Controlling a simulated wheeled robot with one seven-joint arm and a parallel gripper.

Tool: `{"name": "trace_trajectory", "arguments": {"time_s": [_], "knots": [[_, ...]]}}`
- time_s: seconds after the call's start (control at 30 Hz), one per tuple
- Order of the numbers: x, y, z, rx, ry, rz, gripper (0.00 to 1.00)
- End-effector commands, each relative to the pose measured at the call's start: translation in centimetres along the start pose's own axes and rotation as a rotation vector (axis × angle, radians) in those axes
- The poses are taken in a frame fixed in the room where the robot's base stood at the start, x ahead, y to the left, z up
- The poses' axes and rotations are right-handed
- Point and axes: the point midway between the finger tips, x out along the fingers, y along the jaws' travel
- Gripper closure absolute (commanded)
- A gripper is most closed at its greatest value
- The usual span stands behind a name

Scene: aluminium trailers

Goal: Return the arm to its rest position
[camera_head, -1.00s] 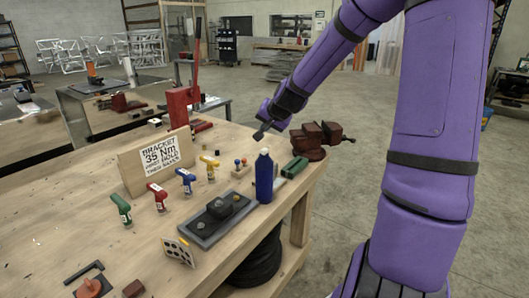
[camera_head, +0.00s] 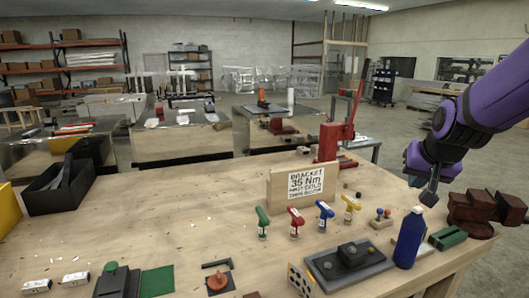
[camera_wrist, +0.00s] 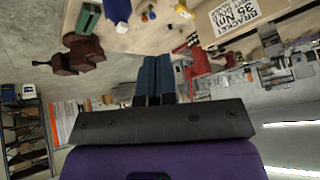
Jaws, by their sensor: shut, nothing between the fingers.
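My purple arm comes in from the right edge of the head view. My gripper (camera_head: 430,194) hangs above the right side of the wooden workbench (camera_head: 130,215), near a blue bottle (camera_head: 409,238) and apart from it. In the wrist view the two fingers (camera_wrist: 155,75) lie side by side, shut, with nothing between them. The wrist view is tilted, with the bench across its top.
A sign board (camera_head: 297,187) and several coloured tools stand mid-bench. A red press (camera_head: 330,140) is behind. A brown vise (camera_head: 485,210) and a green block (camera_head: 447,238) sit at the right edge. A black bin (camera_head: 62,188) stands left.

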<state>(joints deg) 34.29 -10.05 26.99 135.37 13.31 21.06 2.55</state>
Motion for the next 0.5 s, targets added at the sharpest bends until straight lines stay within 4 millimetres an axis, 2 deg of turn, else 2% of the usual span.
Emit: {"name": "trace_trajectory", "arguments": {"time_s": [0.03,0.23,0.5], "knots": [[-1.8,-0.6,1.0,-0.04,-0.003,0.006,1.0],[-7.6,-1.1,5.3,-0.156,-0.036,0.021,1.0],[-14.4,0.5,11.5,-0.272,-0.08,-0.002,1.0]]}}
